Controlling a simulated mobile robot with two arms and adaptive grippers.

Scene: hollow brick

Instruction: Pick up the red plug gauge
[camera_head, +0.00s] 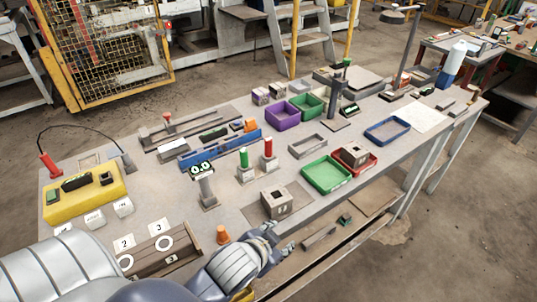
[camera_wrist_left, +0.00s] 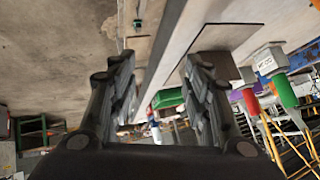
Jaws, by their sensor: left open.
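The red plug gauge (camera_head: 268,147) has a red handle and stands upright in a grey block on the workbench (camera_head: 224,180). A similar green plug gauge (camera_head: 243,157) stands just to its left. In the left wrist view, which is turned about upside down, the red plug gauge (camera_wrist_left: 251,102) and the green plug gauge (camera_wrist_left: 284,91) show at the right, beyond the fingers. My left gripper (camera_head: 286,240) is open and empty at the bench's front edge, to the right of an orange cone, well in front of the gauges. My right gripper is not in view.
A grey hollow brick (camera_head: 277,204) stands between my left gripper and the gauges. A green tray (camera_head: 327,188) and a red tray (camera_head: 374,166) with another brick lie to the right.

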